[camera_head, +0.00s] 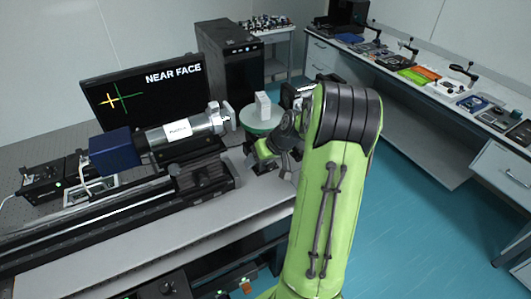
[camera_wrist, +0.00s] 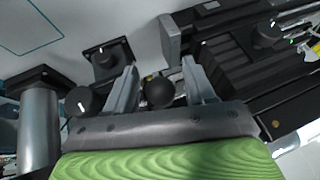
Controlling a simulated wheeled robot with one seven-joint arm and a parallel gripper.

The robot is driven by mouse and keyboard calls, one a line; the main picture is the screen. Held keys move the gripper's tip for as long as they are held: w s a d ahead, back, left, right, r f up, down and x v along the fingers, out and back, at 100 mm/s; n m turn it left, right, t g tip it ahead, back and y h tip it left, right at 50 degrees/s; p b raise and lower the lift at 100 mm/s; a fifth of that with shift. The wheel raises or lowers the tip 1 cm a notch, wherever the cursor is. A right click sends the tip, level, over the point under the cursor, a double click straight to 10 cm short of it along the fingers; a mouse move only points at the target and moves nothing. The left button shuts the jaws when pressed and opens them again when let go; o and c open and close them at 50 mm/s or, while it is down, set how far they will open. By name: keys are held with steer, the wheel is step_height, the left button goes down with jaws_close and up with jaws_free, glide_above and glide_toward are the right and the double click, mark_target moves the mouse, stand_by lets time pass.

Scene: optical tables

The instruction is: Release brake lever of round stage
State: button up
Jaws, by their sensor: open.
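The round stage (camera_head: 262,121) is a pale green disc with a white block (camera_head: 263,105) on top, at the end of the bench in the head view. My arm's end is beside it on the right, and its fingers do not show clearly there. In the wrist view my open gripper (camera_wrist: 159,66) has its two grey fingers apart. A dark round knob (camera_wrist: 159,92) shows between them; I cannot tell whether it belongs to the brake lever. Contact between the fingers and the knob is not visible. The brake lever is not clearly identifiable in the head view.
Dark knobs with white marks, one (camera_wrist: 82,101) left of the fingers and one (camera_wrist: 104,56) on a square plate, are close by. A grey post (camera_wrist: 38,130) stands at left. A silver cylinder (camera_head: 180,133) lies left of the stage, before a monitor (camera_head: 145,92). Floor at right is clear.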

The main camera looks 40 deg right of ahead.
steer(key=p+v, duration=0.1)
steer(key=v, duration=1.4)
steer(key=shift+p, duration=0.35)
steer(key=shift+s+f, duration=0.1)
